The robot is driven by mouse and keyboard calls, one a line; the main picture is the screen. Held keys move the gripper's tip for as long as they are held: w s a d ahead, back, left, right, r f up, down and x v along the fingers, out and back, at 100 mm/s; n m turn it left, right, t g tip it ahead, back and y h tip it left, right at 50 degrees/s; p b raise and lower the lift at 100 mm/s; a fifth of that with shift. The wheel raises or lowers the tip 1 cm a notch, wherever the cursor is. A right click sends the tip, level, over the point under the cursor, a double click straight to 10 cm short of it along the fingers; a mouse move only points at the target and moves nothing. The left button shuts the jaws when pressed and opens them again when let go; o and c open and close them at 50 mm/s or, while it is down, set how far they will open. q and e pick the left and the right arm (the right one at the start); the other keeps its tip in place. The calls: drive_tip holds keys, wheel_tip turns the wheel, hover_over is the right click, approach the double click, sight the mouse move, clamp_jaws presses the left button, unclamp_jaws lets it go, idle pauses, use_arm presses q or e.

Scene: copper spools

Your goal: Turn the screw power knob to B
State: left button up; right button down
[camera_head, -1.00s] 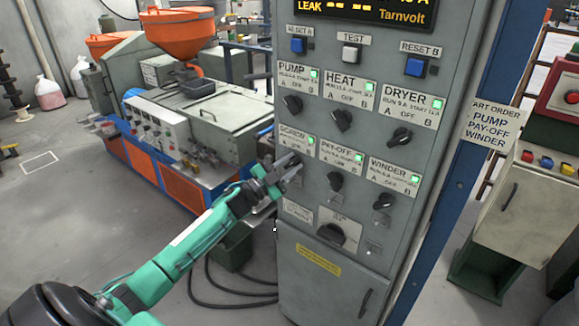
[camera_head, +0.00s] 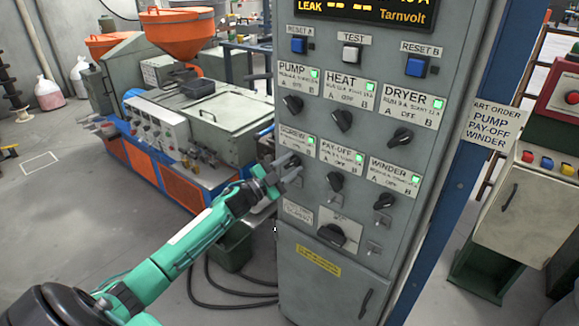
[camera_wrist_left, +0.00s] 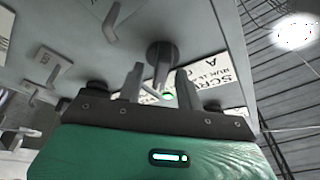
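The screw power knob (camera_wrist_left: 161,54) is a dark round knob with a grip bar under the SCREW label, on the grey control cabinet. In the head view the SCREW label (camera_head: 297,139) shows with a green light, and my fingers largely cover the knob. My left gripper (camera_head: 290,166) is at this knob, its fingers pointing at the panel. In the left wrist view the fingers of my left gripper (camera_wrist_left: 157,84) stand apart, with the knob between and just beyond their tips. I see gaps on both sides; contact cannot be told. My right gripper is not in view.
Close by are the PUMP knob (camera_head: 292,104) above, the PAY-OFF knob (camera_head: 335,181) to the right and a larger dark rotary switch (camera_head: 331,235) below. A sign (camera_head: 490,122) names PUMP, PAY-OFF and WINDER. An orange and blue machine (camera_head: 185,182) stands behind my arm.

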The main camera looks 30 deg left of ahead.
use_arm(q)
drive_tip(key=shift+w, duration=0.1)
drive_tip(key=shift+s+a+f, duration=0.1)
drive_tip(key=shift+s+f, duration=0.05)
drive_tip(key=shift+s, duration=0.25)
drive_tip(key=b+v, duration=0.4)
drive_tip(key=v, duration=0.9)
drive_tip(key=shift+b, duration=0.3)
